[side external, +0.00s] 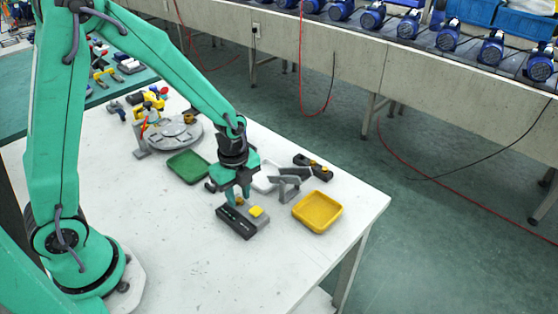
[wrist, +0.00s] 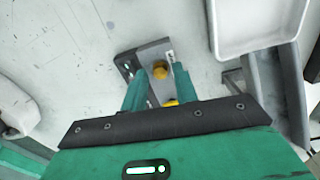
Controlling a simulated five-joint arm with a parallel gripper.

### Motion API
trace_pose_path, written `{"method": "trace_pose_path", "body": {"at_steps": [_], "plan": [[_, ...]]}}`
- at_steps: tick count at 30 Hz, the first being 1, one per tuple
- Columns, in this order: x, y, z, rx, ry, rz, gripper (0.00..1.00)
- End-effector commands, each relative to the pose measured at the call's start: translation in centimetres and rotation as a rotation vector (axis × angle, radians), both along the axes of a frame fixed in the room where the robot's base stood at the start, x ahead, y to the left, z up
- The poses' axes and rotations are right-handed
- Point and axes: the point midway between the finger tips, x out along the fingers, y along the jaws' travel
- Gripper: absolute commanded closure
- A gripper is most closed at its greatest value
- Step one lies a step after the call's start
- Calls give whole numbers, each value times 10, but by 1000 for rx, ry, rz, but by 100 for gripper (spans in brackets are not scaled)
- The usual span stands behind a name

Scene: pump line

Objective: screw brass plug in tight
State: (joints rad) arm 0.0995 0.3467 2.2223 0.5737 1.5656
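A dark grey block (side external: 235,221) with a lighter grey top stands on the white table, and it also shows in the wrist view (wrist: 126,66). A yellow cap-like piece (side external: 257,211) sits on its right part. A small brass piece (side external: 239,201) shows at my fingers. In the wrist view, one round brass-yellow piece (wrist: 160,70) lies in the gap between my fingers, and a second yellow piece (wrist: 171,103) is partly hidden by my gripper body. My gripper (wrist: 157,72) points down over the block, its fingers apart with visible gaps beside the round piece.
A yellow tray (side external: 317,227) lies to the right and a green tray (side external: 187,167) behind left. A white tray (wrist: 258,50) and a grey bracket (side external: 289,185) stand close by. A dark holder (side external: 301,160) with brass pieces is behind them. The table front is clear.

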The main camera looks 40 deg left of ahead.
Motion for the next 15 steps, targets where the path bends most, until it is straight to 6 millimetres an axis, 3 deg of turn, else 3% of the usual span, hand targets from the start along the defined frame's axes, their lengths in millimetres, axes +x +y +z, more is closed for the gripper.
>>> {"method": "trace_pose_path", "body": {"at_steps": [15], "plan": [[1,0,15,0,-3,1,71]]}}
